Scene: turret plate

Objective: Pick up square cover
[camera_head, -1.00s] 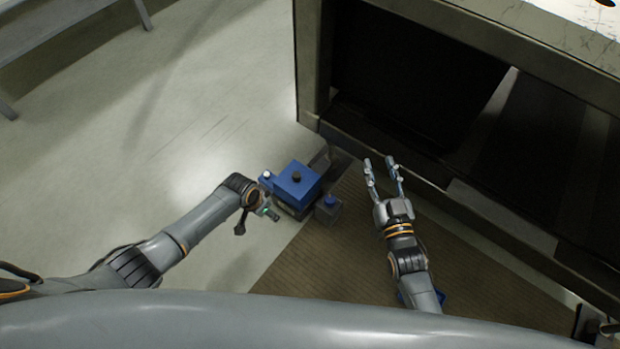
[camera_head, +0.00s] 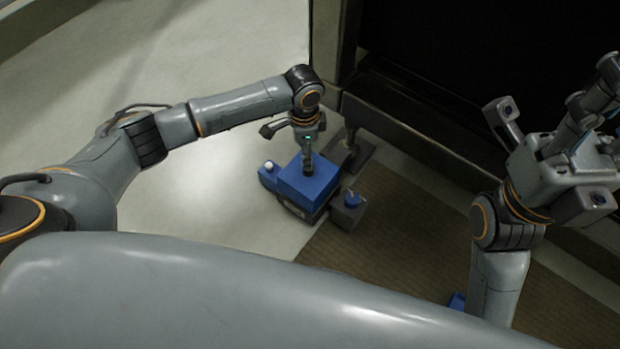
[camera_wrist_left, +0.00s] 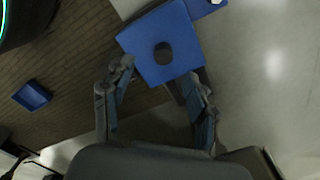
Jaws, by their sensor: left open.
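The square cover (camera_head: 296,184) is a flat blue square on top of a dark block on the floor. In the left wrist view the blue square (camera_wrist_left: 182,32) shows a dark round knob (camera_wrist_left: 163,53) at its middle. My left gripper (camera_head: 308,165) points down over the cover, close to the knob, which it hides in the head view. In the left wrist view the left fingers (camera_wrist_left: 158,88) are spread apart with nothing between them; I cannot tell whether they touch the cover. My right gripper (camera_head: 575,120) is raised at the right, fingers apart and empty, partly cut off.
A blue part with a white knob (camera_head: 268,166) adjoins the cover's left side. A small dark box with a blue cap (camera_head: 350,203) stands at its right. A small blue tray (camera_wrist_left: 32,96) lies on the brown mat (camera_head: 385,240). A dark cabinet frame (camera_head: 415,145) stands behind.

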